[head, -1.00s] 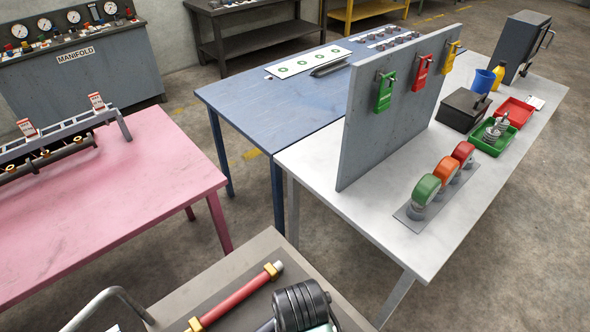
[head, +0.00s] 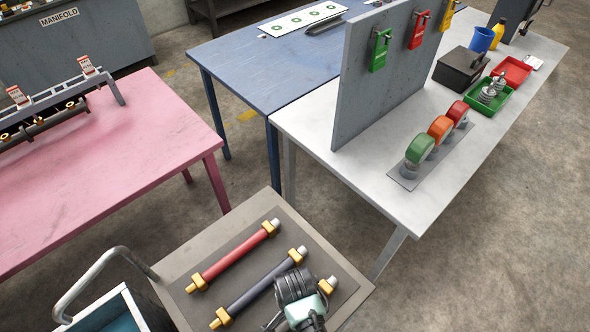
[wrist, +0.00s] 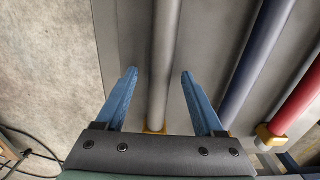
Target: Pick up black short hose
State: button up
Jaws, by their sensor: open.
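Three hoses with brass-coloured end fittings lie side by side on a grey cart top. The middle hose (head: 262,287) is dark, blue-black in the head view; it looks dark blue in the wrist view (wrist: 250,70). The red hose (head: 234,257) lies on its far side. A third, grey-looking hose (wrist: 164,60) runs between my fingers in the wrist view; my arm hides most of it in the head view, leaving an end fitting (head: 328,285). No hose looks plainly black. My gripper (wrist: 158,73) is open above the grey hose, its blue fingers either side, apparently not touching it.
The cart top (head: 205,260) has a bent rail handle (head: 95,278) at its left. A pink table (head: 120,165) and a white table (head: 360,180) with an upright grey panel (head: 380,85) stand beyond. Floor shows between them.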

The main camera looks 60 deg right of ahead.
grip_shut()
dwell(0.3)
dwell(1.1)
